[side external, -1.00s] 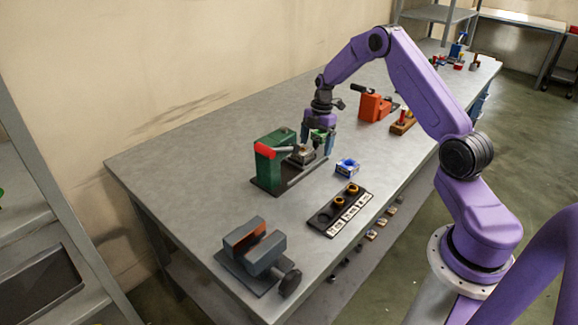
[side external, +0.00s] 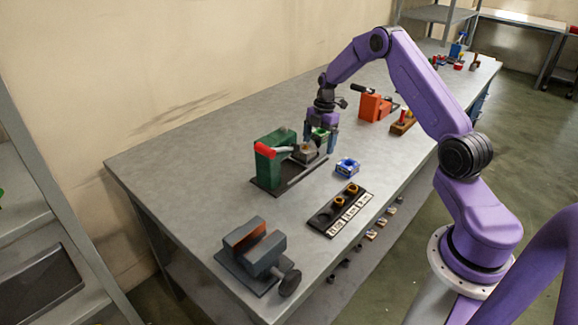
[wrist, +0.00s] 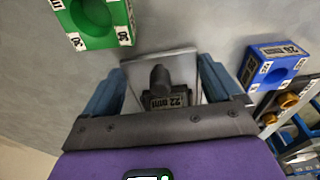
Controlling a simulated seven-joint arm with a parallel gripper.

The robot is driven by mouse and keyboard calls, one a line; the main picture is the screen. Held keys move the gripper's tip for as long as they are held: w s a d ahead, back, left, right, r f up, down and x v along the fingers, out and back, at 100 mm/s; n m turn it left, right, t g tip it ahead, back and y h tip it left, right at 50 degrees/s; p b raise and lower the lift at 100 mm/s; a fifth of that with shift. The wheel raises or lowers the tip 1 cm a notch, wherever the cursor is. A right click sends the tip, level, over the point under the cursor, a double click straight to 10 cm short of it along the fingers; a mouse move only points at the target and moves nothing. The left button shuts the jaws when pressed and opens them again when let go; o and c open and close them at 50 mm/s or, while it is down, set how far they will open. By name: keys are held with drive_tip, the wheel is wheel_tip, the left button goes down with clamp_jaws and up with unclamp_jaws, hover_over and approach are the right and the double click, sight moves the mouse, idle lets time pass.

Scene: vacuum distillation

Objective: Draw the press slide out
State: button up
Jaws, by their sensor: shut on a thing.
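The green press (side external: 274,160) with a red-ended lever stands on a dark base on the bench. Its slide (side external: 306,154), a small pale block, sits on the base's rails to the right of the press body. My gripper (side external: 320,148) reaches down at the slide's outer end. In the wrist view, the silver slide plate (wrist: 187,66) and a dark knob with a "22 mm" label (wrist: 160,80) lie between my two blue fingers (wrist: 160,85). My gripper is shut on the slide; the exact contact is partly hidden.
A green numbered block (wrist: 98,20) is close by my fingers. A blue numbered block (side external: 347,167) and a black tray with rings (side external: 341,211) lie to the right. A grey vise (side external: 255,255) is in front; an orange device (side external: 374,107) stands behind.

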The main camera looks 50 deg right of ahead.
idle(0.7)
drive_tip(key=o, duration=0.6)
drive_tip(key=shift+c, duration=0.2)
drive_tip(key=shift+r, duration=3.5)
